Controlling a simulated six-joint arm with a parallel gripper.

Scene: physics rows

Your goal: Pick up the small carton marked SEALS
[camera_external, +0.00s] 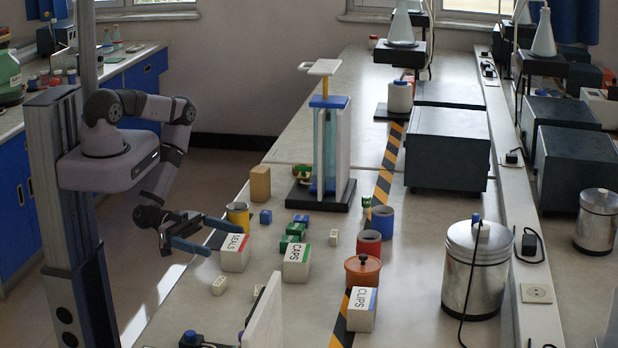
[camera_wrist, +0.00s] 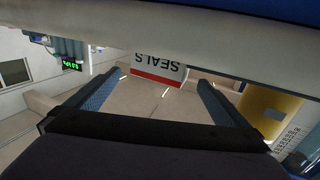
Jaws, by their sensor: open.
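The small white carton marked SEALS (camera_external: 235,256) stands on the bench near its left edge, with a red stripe along its top. In the wrist view the SEALS carton (camera_wrist: 158,70) shows upside down at the upper middle, beyond and between the fingertips. My gripper (camera_external: 222,237) is open, with its blue fingers pointing right toward the carton at about its top height. The fingers also show in the wrist view (camera_wrist: 155,85), spread wide with nothing between them. I cannot tell whether a finger touches the carton.
A CAPS carton (camera_external: 296,262) stands just right of the SEALS carton. A yellow cup (camera_external: 238,214) is close behind it, also seen in the wrist view (camera_wrist: 268,112). A CLIPS carton (camera_external: 361,310) and an orange pot (camera_external: 362,271) stand farther right.

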